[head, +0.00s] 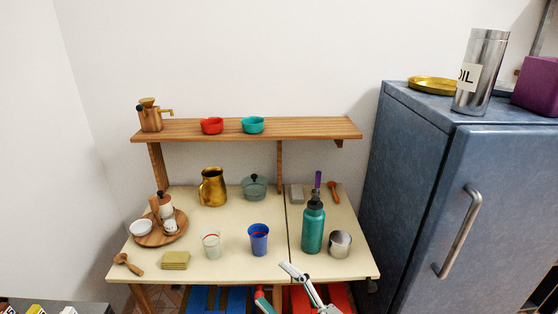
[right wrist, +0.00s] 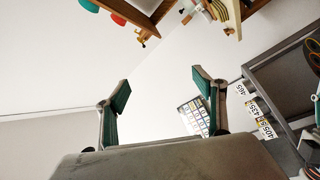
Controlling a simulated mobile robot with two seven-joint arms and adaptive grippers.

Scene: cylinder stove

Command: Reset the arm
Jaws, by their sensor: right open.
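My right gripper (head: 277,285) shows at the bottom of the head view, in front of the table's front edge. Its two fingers with green pads are spread apart. In the right wrist view the right gripper (right wrist: 160,88) is open, with nothing between its fingers. The wrist view is tilted, with white wall behind the fingers. My left gripper is in neither view.
The cream table (head: 220,272) holds a teal bottle (head: 312,230), a blue cup (head: 259,238), a metal cup (head: 340,243) and a gold pitcher (head: 212,190). A wooden shelf (head: 290,128) stands behind. A blue fridge (head: 425,180) stands right.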

